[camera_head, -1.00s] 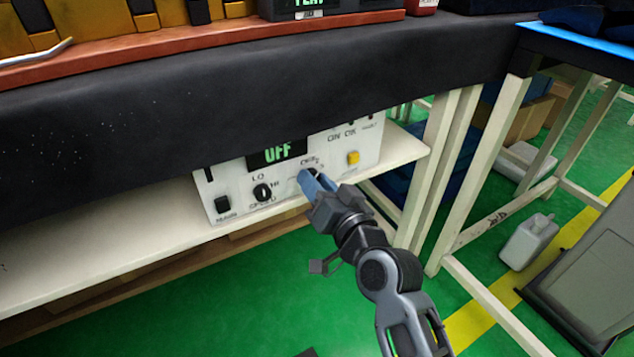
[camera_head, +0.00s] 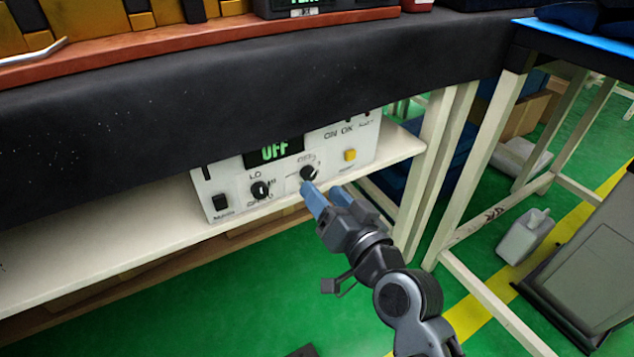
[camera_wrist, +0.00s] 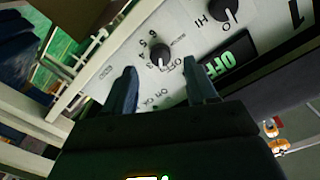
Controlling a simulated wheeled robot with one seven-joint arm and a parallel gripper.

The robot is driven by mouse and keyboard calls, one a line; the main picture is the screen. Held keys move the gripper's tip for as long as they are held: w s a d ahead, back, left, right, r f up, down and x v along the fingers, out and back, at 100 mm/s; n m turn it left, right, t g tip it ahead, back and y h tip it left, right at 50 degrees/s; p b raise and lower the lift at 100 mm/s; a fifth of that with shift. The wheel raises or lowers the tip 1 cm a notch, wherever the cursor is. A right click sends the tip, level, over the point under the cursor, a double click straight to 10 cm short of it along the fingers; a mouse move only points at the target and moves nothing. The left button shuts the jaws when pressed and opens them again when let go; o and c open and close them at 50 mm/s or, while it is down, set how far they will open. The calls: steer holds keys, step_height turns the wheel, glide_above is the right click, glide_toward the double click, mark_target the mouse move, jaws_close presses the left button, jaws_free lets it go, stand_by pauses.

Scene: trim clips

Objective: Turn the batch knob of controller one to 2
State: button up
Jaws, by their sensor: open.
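The controller (camera_head: 226,173) is a white box on the shelf under the bench; its green display (camera_head: 275,151) reads OFF. The batch knob (camera_head: 309,173), black and round with a printed scale, sits on the panel right of the speed knob (camera_head: 261,190). In the wrist view the batch knob (camera_wrist: 159,54) shows beyond and between the two fingers, with OFF and several numbers around it; its exact setting is hard to read. My gripper (camera_head: 325,188) is open and empty, its blue fingers just in front of the batch knob, apart from it. In the wrist view the gripper (camera_wrist: 163,88) frames the knob.
A yellow button (camera_head: 350,155) is right of the knob, and a black main switch (camera_head: 220,202) is at the panel's lower left. The white shelf (camera_head: 120,240) lies below and the dark bench edge (camera_head: 150,110) overhangs above. White table legs (camera_head: 440,150) stand to the right.

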steer(key=v, duration=0.3)
steer(key=shift+s+d, duration=0.15)
stand_by(0.3)
steer(key=s+d+f+m+h, duration=0.1)
steer(key=s+d+f+h, duration=0.15)
steer(key=s+d, duration=0.5)
steer(key=s+d+f+h, duration=0.2)
steer(key=s+d+h, duration=0.15)
steer(key=s, duration=0.65)
steer(key=s+d+f+m+h, duration=0.1)
steer(key=s+d+f+h, duration=0.15)
steer(key=s+d, duration=0.55)
steer(key=s+d+r+n+h, duration=0.1)
steer(key=s+r, duration=0.2)
steer(key=s, duration=0.4)
steer(key=s+d+r+n, duration=0.1)
steer(key=s+r, duration=0.3)
steer(key=s, duration=0.3)
step_height(320, 180, up, 25)
steer(key=p, duration=2.5)
steer(key=shift+s, duration=0.3)
